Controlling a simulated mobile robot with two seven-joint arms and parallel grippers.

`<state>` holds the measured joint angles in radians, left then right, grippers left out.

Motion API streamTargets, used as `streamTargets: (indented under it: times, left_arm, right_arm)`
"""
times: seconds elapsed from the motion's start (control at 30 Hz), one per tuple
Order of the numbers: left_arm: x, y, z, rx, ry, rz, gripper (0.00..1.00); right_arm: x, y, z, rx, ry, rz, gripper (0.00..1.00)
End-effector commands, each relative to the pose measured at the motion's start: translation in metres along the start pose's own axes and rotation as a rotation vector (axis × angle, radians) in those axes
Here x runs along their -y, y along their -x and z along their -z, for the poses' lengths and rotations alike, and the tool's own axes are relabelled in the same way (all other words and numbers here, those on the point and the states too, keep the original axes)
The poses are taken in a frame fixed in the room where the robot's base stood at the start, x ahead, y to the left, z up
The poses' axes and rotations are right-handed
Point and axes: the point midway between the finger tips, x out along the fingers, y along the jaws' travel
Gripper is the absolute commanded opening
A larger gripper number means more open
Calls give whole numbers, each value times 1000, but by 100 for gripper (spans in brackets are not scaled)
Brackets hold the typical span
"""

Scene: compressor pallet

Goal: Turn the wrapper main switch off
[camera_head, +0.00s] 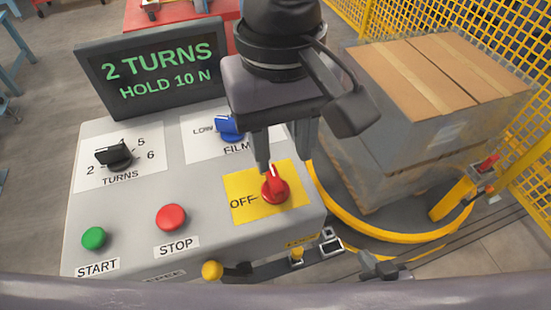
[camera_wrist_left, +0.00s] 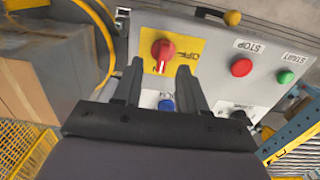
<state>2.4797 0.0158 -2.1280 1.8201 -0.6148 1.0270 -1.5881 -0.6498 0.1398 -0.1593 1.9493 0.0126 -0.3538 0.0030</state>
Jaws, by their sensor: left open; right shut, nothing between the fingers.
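The wrapper main switch is a red rotary knob (camera_head: 275,188) on a yellow plate (camera_head: 291,207) at the panel's right. Its white mark points up toward the far side, away from the OFF label at left. My left gripper (camera_head: 283,164) is open, pointing down over the far edge of the plate. In the left wrist view the knob (camera_wrist_left: 163,49) appears beyond the open left fingers (camera_wrist_left: 160,81), with nothing between them. The lettering at the mark's end is partly legible as ON there. I cannot tell whether a finger touches the knob. My right gripper is not in view.
The grey panel also carries a blue film knob (camera_head: 229,128), black turns knob (camera_head: 119,157), red stop button (camera_head: 171,217) and green start button (camera_head: 93,238). A display (camera_head: 155,70) reads "2 TURNS HOLD 10 N". A wrapped pallet load (camera_head: 400,150) stands right.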

Motion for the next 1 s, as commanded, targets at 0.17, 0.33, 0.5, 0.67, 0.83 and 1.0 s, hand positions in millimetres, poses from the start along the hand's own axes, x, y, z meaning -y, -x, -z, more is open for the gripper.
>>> streamTargets:
  times: [0.17,0.33,0.5,0.67,0.83,1.0]
  left_arm:
    - [7,-4,8,-39,5,26,42]
    - [8,-26,8,-38,4,28,42]
    - [8,-50,9,-37,5,26,42]
    - [8,-66,9,-36,4,24,42]
    - [8,-70,10,-36,5,21,42]
    - [7,-70,10,-36,5,21,42]
  right_arm:
    - [0,0,0,0,0,0,0]
    - [0,1,2,0,0,0,0]
    - [0,2,3,0,0,0,0]
    - [0,3,4,0,0,0,0]
    - [0,3,4,0,0,0,0]
    - [0,2,4,0,0,0,0]
